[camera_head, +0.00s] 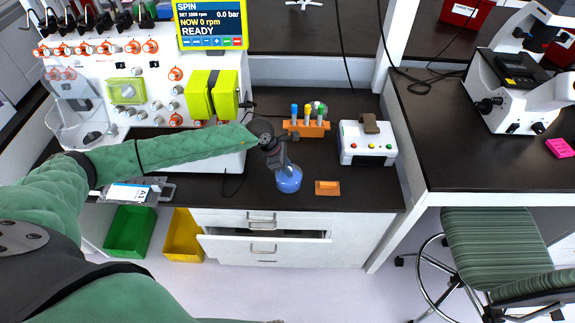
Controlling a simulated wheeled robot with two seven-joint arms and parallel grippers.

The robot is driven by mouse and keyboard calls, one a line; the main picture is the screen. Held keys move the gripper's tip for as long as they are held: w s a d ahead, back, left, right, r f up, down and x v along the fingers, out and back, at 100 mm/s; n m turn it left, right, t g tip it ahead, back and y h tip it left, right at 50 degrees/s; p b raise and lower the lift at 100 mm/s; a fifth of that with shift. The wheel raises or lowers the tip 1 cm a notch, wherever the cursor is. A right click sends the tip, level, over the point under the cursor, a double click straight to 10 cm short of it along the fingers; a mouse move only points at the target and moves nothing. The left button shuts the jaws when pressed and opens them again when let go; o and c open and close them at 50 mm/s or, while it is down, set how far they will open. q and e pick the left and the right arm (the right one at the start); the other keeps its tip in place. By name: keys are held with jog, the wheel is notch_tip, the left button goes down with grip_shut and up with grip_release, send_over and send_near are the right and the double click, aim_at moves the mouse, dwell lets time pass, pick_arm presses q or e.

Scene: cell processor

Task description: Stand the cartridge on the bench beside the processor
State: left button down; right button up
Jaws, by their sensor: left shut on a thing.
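My left gripper (279,160) reaches in from the left over the bench (350,197) and points down. It is shut on the blue, rounded cartridge (289,180), which has a narrower dark top between the fingers. The cartridge is upright, low over the bench near its front edge; I cannot tell whether its base touches. The processor (150,85) stands at the left, with a lit screen (212,25), orange-ringed knobs and yellow-green blocks. My left forearm hides part of its lower front. My right gripper is not in view.
An orange rack with coloured caps (306,127) and a white device (367,147) stand behind right. A small orange block (328,187) lies right of the cartridge. A labelled grey cassette (130,192) sits at the left edge. A drawer (262,247) is partly open below.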

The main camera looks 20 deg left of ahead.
pick_arm(q)
jog(key=shift+f, duration=0.15)
jog(key=c, duration=1.3)
grip_release()
jog(key=shift+o, duration=0.2)
jog(key=shift+a, duration=0.1)
jog(key=b+v, duration=0.5)
jog(key=v, duration=0.7)
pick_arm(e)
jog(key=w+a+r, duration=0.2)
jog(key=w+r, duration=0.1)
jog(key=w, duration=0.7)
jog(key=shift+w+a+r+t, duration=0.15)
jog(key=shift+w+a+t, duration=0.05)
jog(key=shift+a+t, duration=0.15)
